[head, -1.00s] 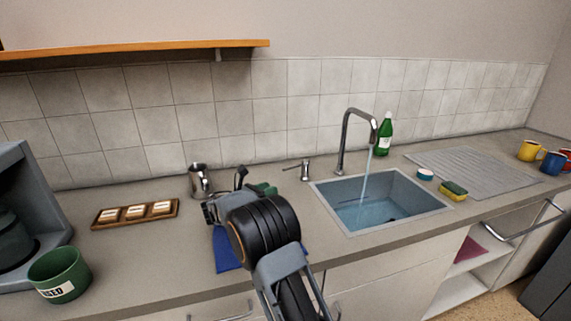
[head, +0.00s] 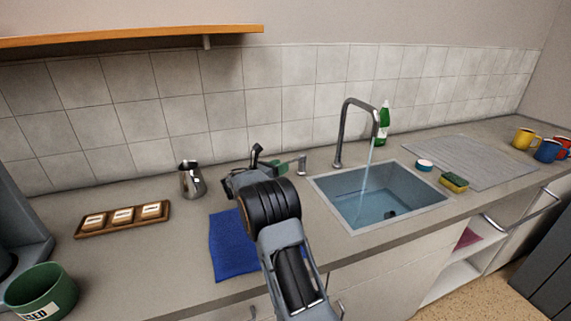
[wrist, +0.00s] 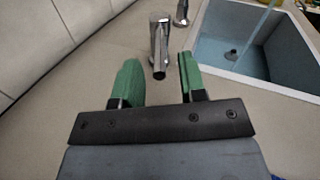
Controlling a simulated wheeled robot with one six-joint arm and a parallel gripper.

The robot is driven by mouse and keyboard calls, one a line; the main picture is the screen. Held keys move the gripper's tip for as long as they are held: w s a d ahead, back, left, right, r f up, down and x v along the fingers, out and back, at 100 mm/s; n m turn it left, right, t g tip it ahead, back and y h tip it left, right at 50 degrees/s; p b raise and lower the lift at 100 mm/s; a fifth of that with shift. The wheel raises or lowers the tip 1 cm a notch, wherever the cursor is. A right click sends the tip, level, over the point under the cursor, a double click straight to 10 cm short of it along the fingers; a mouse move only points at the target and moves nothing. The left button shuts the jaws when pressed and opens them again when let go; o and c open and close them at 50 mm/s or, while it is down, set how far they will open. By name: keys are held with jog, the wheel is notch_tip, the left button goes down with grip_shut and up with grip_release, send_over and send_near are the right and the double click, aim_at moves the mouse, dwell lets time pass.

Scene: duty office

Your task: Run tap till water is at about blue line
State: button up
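The curved metal tap (head: 344,130) is running, and a thin stream of water (head: 368,168) falls into the sink (head: 318,190). Water (head: 365,208) covers the bottom, and the dark drain shows through. I cannot make out a separate blue line on the blue-grey walls. The short metal tap lever (head: 302,164) stands left of the spout. My gripper (head: 277,169) is just left of it. In the wrist view the green fingers of my gripper (wrist: 157,82) are apart, and the lever (wrist: 159,43) shows between and beyond their tips. I see no contact.
A blue cloth (head: 232,248) lies below my arm. A steel jug (head: 191,180), a wooden tray (head: 128,222) and a green mug (head: 40,293) stand left. A green bottle (head: 383,125), a sponge (head: 454,182) and a small round tub (head: 424,165) are around the sink.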

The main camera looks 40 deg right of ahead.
jog(key=shift+w+d, duration=0.2)
jog(key=shift+d, duration=1.4)
grip_shut()
